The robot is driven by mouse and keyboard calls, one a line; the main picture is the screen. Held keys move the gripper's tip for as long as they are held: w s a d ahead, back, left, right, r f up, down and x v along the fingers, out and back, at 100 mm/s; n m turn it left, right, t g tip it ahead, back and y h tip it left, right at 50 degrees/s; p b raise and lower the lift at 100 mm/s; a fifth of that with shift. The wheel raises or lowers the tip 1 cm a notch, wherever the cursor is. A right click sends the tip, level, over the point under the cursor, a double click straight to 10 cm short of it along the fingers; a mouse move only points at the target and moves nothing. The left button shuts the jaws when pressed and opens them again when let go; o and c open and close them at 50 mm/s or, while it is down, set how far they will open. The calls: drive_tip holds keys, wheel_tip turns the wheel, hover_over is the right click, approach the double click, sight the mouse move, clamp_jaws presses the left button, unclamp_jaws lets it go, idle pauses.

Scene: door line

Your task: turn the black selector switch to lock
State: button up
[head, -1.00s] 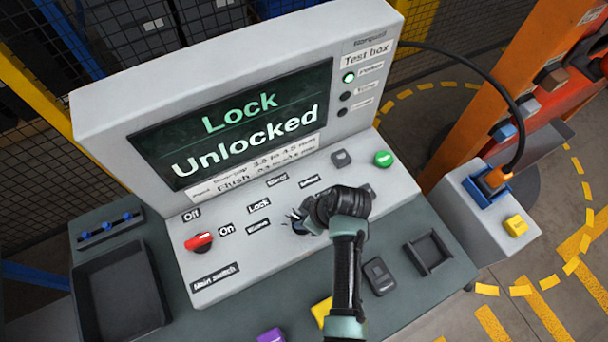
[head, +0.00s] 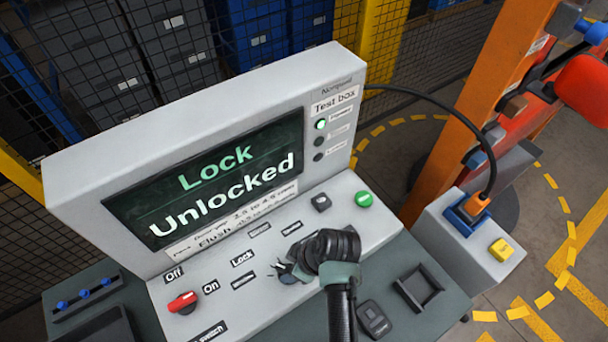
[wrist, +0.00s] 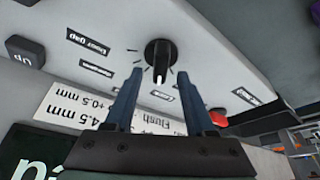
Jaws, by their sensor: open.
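The black selector switch (wrist: 158,50) is a round knob on the sloped grey panel, with a white mark on its grip, in the wrist view. My gripper (wrist: 160,76) is open. Its two blue fingers stand apart just short of the knob, one to each side of it in the picture, with nothing held between them. In the head view my gripper (head: 287,271) is low over the panel and hides most of the switch. The "Lock" label (head: 242,259) is left of it. The screen (head: 205,180) reads "Lock" and "Unlocked".
A red main switch (head: 183,302) sits to the left on the panel. A green button (head: 364,199) and a grey button (head: 321,202) are at the right. A black holder (head: 418,288) and a dark device (head: 374,319) lie on the bench at the right.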

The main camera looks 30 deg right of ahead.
drive_tip(key=b+v, duration=0.1)
drive_tip(key=v, duration=0.9)
drive_tip(key=shift+r, duration=0.4)
drive_tip(key=shift+s+d, duration=0.1)
drive_tip(key=shift+s, duration=0.05)
